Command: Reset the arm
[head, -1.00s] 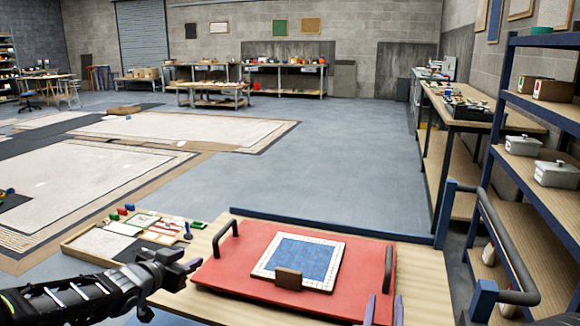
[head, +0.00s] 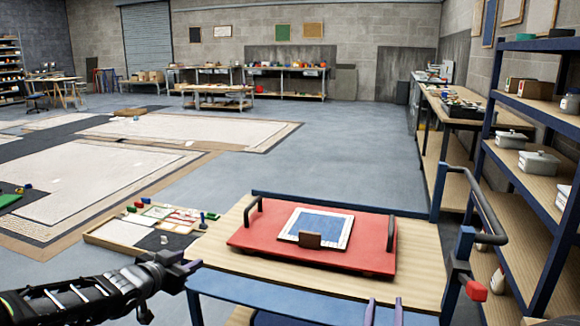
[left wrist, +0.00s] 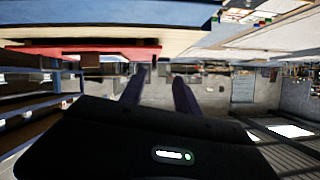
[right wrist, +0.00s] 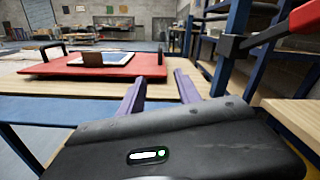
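My left gripper (head: 178,268) comes in from the left in the head view, in front of the cart's left side. In the left wrist view its two purple fingers (left wrist: 155,95) stand apart with nothing between them. My right gripper (head: 384,312) shows only its purple fingertips at the bottom edge of the head view. In the right wrist view its fingers (right wrist: 158,92) are spread and empty, short of the cart top. Neither gripper touches the red tray (head: 260,246), which lies on the wooden cart top (head: 415,270).
On the tray sit a blue panel with a white frame (head: 318,222) and a small brown block (head: 309,240). A sorting tray (head: 120,232) is at the left. Blue shelving (head: 510,185) and a dark cart handle (head: 488,215) stand at the right. Open floor (head: 330,145) lies beyond.

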